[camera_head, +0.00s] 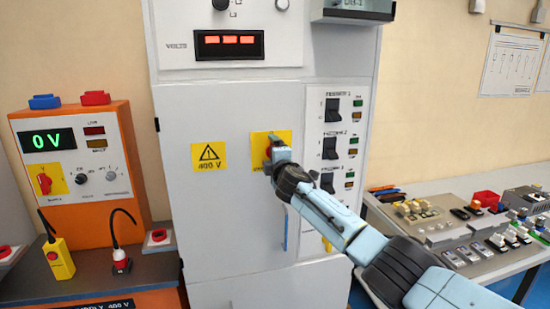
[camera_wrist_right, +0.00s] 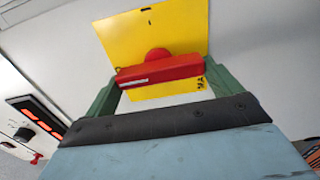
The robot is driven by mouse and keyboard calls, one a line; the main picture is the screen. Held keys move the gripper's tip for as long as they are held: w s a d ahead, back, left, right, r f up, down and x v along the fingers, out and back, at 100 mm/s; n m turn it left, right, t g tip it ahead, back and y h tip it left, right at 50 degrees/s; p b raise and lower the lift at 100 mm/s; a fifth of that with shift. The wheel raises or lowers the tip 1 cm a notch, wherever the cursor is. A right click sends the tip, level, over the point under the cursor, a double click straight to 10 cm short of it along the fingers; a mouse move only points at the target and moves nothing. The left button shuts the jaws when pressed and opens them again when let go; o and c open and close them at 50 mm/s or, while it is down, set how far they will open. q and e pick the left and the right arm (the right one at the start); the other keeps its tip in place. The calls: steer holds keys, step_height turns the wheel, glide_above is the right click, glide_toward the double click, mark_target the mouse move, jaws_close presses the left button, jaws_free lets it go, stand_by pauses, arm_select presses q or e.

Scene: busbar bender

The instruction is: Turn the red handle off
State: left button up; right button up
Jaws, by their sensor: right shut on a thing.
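The red handle (camera_wrist_right: 160,70) is a rotary bar on a yellow plate (camera_wrist_right: 125,32) on the grey cabinet front. In the right wrist view it lies crosswise between the two green fingers of my right gripper (camera_wrist_right: 162,82), which is shut on its ends. In the head view my right gripper (camera_head: 274,152) reaches the yellow plate (camera_head: 258,140) from the right and hides most of the handle. My left gripper is in neither view.
The grey cabinet (camera_head: 195,100) has a lit red display (camera_head: 229,45) and black rocker switches (camera_head: 331,110). An orange supply unit (camera_head: 92,155) with a smaller red knob (camera_head: 44,183) stands left. A bench (camera_head: 455,195) with parts stands right.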

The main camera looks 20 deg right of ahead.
steer(key=shift+r, duration=0.15)
steer(key=o, duration=1.1)
steer(key=shift+w, duration=0.1)
steer(key=s+p, duration=0.1)
steer(key=s, duration=1.2)
steer(key=shift+s+a, duration=0.2)
